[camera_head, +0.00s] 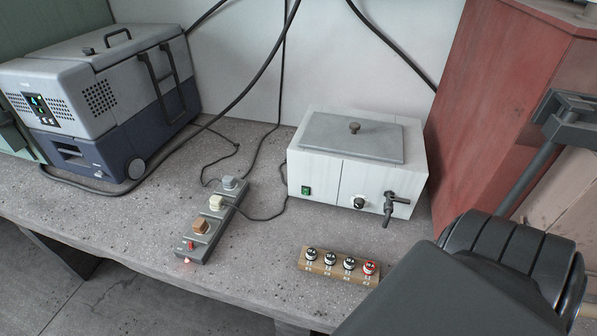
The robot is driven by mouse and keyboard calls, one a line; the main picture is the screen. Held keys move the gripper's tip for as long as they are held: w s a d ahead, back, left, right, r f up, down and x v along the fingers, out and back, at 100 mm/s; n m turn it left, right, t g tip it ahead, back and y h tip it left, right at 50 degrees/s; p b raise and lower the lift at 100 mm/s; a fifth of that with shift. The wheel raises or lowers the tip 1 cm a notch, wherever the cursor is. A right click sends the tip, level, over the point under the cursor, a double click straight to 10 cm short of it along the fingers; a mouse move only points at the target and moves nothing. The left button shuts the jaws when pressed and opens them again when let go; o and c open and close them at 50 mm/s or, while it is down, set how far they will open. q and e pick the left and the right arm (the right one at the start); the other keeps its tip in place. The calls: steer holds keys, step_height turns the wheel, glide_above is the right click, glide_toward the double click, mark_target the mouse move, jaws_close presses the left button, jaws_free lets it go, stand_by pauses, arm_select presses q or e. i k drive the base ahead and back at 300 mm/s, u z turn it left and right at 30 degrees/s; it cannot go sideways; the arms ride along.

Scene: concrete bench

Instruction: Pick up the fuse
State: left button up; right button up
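A wooden block (338,266) lies near the front edge of the bench, right of centre. A row of several small round fuse-like caps stands in it: black-and-white ones, including the leftmost (311,254), and a red-rimmed one (370,267) at the right end. Small white markings sit in front of each cap, too small to read. A large dark arm link, mine, fills the lower right and comes close to the block's right end in the picture.
A grey power strip (196,246) with plugs and a red light lies left of the block. A white lidded bath with a tap (320,178) stands behind it. A grey-blue cooler (98,125) stands back left, a red cabinet (485,100) at right. Bench between strip and block is clear.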

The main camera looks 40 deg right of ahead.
mark_target(311, 255)
steer(key=k, duration=1.2)
steer(key=z, duration=1.1)
steer(key=i, duration=0.5)
steer(key=z, duration=0.1)
